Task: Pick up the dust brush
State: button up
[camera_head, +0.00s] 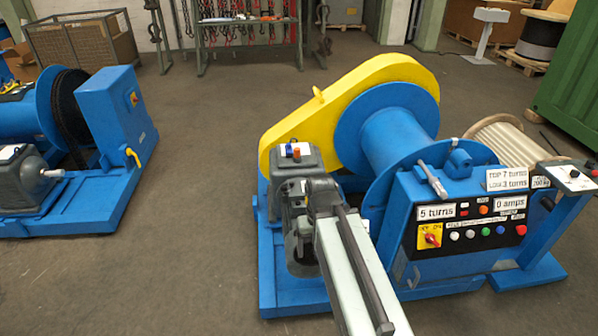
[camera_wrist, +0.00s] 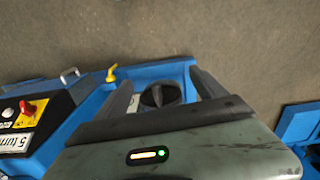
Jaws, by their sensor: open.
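I cannot surely make out the dust brush. A thin grey handle-like object (camera_head: 432,179) leans at the top of the control box in the head view; I cannot tell whether it is the brush. My gripper (camera_wrist: 160,80) shows in the wrist view with its two grey fingers apart. A dark round part with a ridge (camera_wrist: 160,96) shows between the fingers, with no clear contact. In the head view my arm reaches over the grey motor side of the winch; the fingertips are not clear there.
The blue winch has a yellow chain guard (camera_head: 345,100), a blue drum (camera_head: 395,140) and a control panel (camera_head: 470,228). A yellow tap-like part (camera_wrist: 111,73) is near the left finger. Another blue machine (camera_head: 110,130) stands left; bare floor (camera_head: 200,190) lies between.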

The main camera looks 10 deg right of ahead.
aim_at(289, 150)
jog(key=u, duration=1.35)
jog(key=i, duration=3.75)
jog(key=z, duration=2.1)
jog(key=i, duration=1.6)
jog(key=u, duration=0.05)
